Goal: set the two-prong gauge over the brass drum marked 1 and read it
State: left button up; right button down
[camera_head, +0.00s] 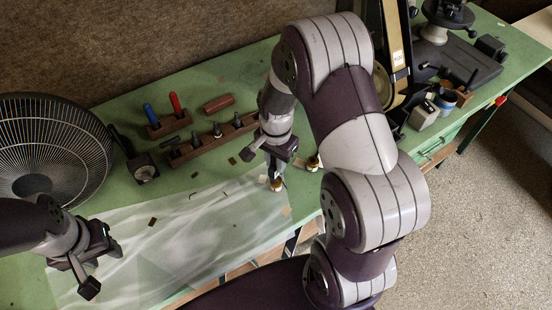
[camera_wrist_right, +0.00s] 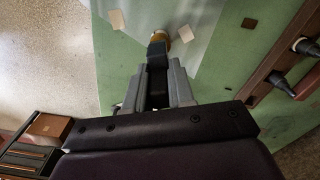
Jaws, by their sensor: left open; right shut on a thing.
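A small brass drum (camera_head: 277,184) stands on the green bench below my right gripper (camera_head: 276,154). A second brass drum (camera_head: 313,163) stands to its right, partly behind my arm. I cannot read a mark on either. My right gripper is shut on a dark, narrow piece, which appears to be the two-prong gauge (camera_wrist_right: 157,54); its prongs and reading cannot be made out. In the right wrist view the gauge's far end is close to brass (camera_wrist_right: 160,36); whether it touches is unclear. My left gripper (camera_head: 88,272) is open and empty above the sheet at lower left.
A wooden rack (camera_head: 212,138) with several dark tools lies behind the right gripper. Red (camera_head: 175,104) and blue (camera_head: 151,115) handles stand in a block. A fan (camera_head: 50,150) fills the left. A pale translucent sheet (camera_head: 190,235) with scraps covers the front bench.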

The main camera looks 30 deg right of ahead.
jog(key=shift+f+b, duration=0.75)
jog(key=shift+f, duration=0.35)
dwell(0.5)
dwell(0.8)
notch_tip(320, 180, up, 5)
jog(key=p, duration=0.5)
jog(key=shift+r, duration=0.1)
dwell(1.1)
